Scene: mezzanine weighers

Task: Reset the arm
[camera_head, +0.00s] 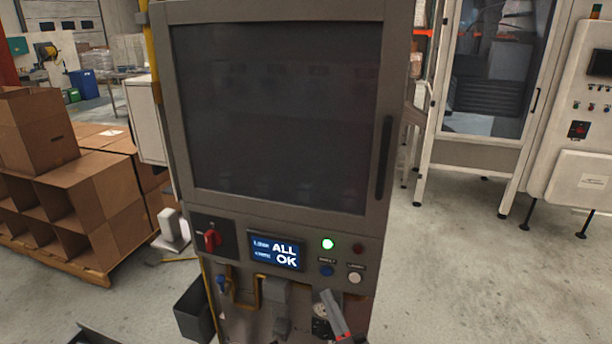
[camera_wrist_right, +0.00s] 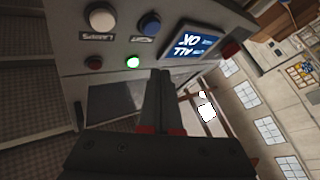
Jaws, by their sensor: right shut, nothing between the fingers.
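My right gripper (camera_head: 328,296) is low in the head view, in front of the lower panel of a grey machine cabinet (camera_head: 284,225). Its two fingers are shut together with nothing between them; in the right wrist view the closed fingers (camera_wrist_right: 160,75) point up toward the panel. They look apart from the buttons. The white button (camera_head: 355,278), blue button (camera_head: 326,270) and lit green lamp (camera_head: 327,244) are above the gripper. The panel's display (camera_head: 275,252) reads "ALL OK". My left gripper is not in view.
A red rotary switch (camera_head: 212,240) sits left of the display. The cabinet's dark window door (camera_head: 280,110) is closed. Cardboard boxes (camera_head: 90,190) stand on a pallet at left. A dark bin (camera_head: 192,310) stands beside the cabinet. The floor at right (camera_head: 450,270) is clear.

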